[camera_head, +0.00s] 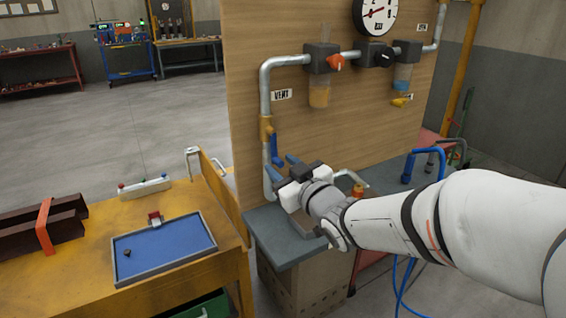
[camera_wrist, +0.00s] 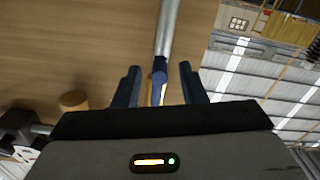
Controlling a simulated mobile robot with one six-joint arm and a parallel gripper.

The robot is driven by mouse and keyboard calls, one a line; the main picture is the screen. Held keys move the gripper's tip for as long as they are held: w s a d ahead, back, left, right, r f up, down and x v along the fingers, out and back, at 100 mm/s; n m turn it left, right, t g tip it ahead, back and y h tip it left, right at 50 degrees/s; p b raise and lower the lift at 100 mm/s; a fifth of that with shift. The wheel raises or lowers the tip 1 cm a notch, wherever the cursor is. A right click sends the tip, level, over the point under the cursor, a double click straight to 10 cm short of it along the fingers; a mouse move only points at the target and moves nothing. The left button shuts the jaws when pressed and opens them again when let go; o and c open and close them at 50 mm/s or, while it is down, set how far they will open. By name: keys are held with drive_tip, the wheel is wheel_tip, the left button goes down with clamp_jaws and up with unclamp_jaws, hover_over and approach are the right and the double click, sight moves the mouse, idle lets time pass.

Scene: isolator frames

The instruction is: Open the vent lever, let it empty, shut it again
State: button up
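The vent lever (camera_head: 273,148) is a blue handle on a brass-yellow valve (camera_head: 266,128) in the vertical grey pipe at the board's left edge. It hangs down, roughly along the pipe, below the VENT label (camera_head: 281,95). My gripper (camera_head: 281,167) is just below and in front of the lever, with its blue fingers pointing towards the pipe. In the wrist view the fingers are apart, and the blue lever (camera_wrist: 159,66) shows between them with gaps on both sides. I cannot tell how deep the lever sits between the fingers.
A round gauge (camera_head: 375,14) tops the wooden board (camera_head: 245,60). An orange knob (camera_head: 337,62), a black knob (camera_head: 383,56) and two bowls of liquid sit along the upper pipe. A grey bench (camera_head: 280,240) lies below my gripper. A blue tray (camera_head: 165,250) is on the yellow table, left.

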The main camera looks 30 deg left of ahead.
drive_tip(key=shift+x, duration=1.15)
clamp_jaws()
